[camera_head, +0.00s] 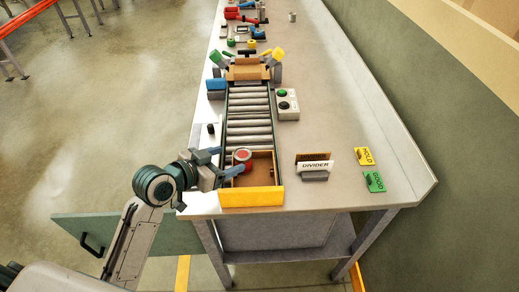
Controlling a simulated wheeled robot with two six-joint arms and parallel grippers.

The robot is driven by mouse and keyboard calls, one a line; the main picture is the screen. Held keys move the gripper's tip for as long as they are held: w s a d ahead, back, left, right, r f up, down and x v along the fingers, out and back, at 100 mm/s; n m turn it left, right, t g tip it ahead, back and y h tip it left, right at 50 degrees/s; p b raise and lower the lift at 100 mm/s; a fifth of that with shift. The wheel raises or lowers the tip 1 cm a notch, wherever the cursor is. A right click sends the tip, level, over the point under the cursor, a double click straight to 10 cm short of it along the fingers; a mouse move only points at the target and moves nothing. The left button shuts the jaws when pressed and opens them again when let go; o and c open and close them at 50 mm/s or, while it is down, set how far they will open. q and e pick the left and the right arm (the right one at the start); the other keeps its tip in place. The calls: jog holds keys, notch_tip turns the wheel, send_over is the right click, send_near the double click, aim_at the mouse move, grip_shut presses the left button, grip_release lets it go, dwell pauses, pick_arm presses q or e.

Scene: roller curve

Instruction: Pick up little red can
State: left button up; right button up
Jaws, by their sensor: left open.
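The little red can (242,155) stands in the open wooden box at the near end of the roller conveyor. Its round red top with a pale ring shows; its lower part is hard to make out. My left gripper (226,163) comes in from the left over the box's left edge. Its blue fingers are apart, one beyond and one nearer, beside the can. I cannot tell whether they touch it. My right gripper is not in view.
The box has a yellow front edge (251,197). The roller conveyor (249,116) runs away behind it. A button box (287,104) stands right of the rollers, and a DIVIDER sign (316,167) stands right of the box. The table's right side is mostly clear.

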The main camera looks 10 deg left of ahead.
aim_at(240, 155)
pick_arm(q)
jog(key=shift+p+x, duration=0.6)
jog(key=shift+x, duration=0.45)
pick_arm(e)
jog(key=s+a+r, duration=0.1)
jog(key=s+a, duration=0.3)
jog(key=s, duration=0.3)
pick_arm(q)
jog(key=shift+x, duration=0.95)
jog(key=shift+p+x, duration=1.15)
jog(key=shift+x, duration=0.1)
jog(key=shift+w+d+f, duration=0.25)
jog(key=shift+w+f, duration=0.15)
jog(key=shift+w, duration=0.05)
jog(key=shift+w+d+f, duration=0.25)
jog(key=shift+w+f, duration=0.1)
jog(key=shift+w, duration=0.1)
jog(key=shift+s, duration=0.1)
jog(key=shift+c, duration=0.9)
jog(key=c, duration=0.7)
jog(key=shift+c, duration=1.3)
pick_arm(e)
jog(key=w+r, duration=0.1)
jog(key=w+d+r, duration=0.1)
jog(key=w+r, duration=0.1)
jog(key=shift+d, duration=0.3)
